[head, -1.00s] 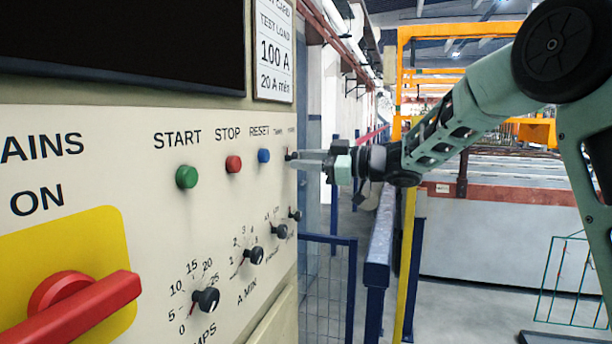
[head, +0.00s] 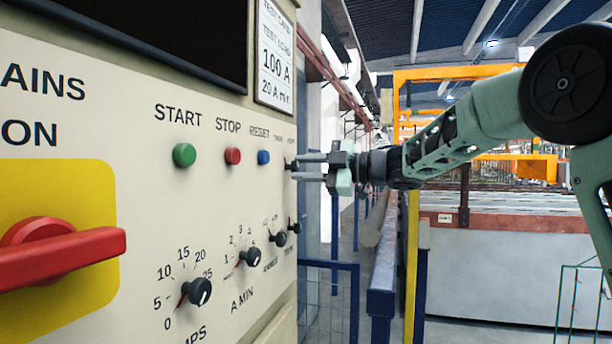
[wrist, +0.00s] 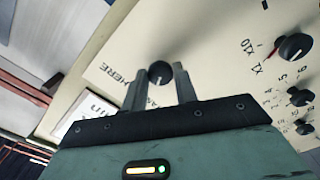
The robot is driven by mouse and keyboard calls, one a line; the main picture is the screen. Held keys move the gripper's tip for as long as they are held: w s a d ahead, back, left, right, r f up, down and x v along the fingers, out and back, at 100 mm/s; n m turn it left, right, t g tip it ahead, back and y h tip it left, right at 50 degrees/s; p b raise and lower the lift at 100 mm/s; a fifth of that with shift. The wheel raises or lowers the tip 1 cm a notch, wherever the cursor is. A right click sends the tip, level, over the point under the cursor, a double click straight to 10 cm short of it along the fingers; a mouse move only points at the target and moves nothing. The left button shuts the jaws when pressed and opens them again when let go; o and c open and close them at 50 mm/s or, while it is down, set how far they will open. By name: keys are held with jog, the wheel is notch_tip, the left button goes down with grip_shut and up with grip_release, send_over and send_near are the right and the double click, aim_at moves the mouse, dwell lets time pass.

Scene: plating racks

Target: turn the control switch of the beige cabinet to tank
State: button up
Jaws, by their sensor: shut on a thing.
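The beige cabinet (head: 140,200) fills the left of the head view. Its control switch (head: 288,164) is a small black knob near the panel's right edge, right of the blue RESET button. It also shows in the wrist view (wrist: 160,72), with "HERE" printed to its left and a partly hidden label below it. My gripper (head: 302,167) is at the panel and shut on this knob, one finger on each side; the fingers also show in the wrist view (wrist: 161,77). I cannot tell which way the knob's pointer faces.
Green START (head: 184,155), red STOP (head: 232,156) and blue RESET (head: 263,157) buttons sit left of the switch. Several black dials, including the AMPS dial (head: 199,291), are below. A red mains handle (head: 60,256) juts out at left. A blue railing (head: 382,275) stands right of the cabinet.

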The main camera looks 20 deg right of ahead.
dwell(0.4)
jog(key=o, duration=1)
jog(key=shift+c, duration=0.2)
jog(key=b+v, duration=0.4)
jog(key=v, duration=1.3)
jog(key=shift+s+d, duration=0.15)
jog(key=shift+d, duration=0.05)
